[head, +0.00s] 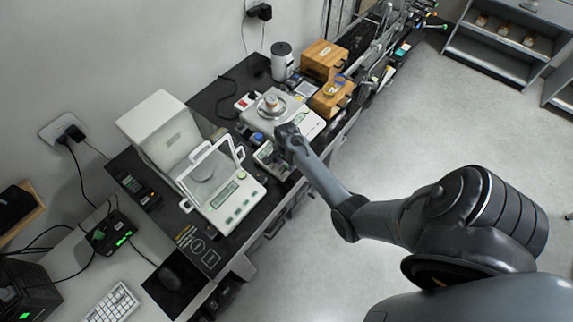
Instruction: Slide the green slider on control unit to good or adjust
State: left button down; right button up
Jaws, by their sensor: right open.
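My right arm reaches in from the lower right. Its gripper (284,133) is over the bench, at the front edge of a scale with a square plate and a round metal pan (270,104). The gripper is small in the view and its open fingers are hard to make out. A small pale unit with a display (266,156) lies just below and left of the gripper, partly covered by it. It may be the control unit, but I cannot make out a green slider or any good or adjust labels. My left gripper is not in view.
A glass-walled balance (236,203) stands left of the gripper on the dark bench. Wooden boxes (325,57) and a grey cylinder (282,60) stand behind the scale. A black box with green lights (111,234) is at the left. The floor to the right is open.

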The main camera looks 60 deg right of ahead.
jog(key=shift+f, duration=0.5)
grip_shut()
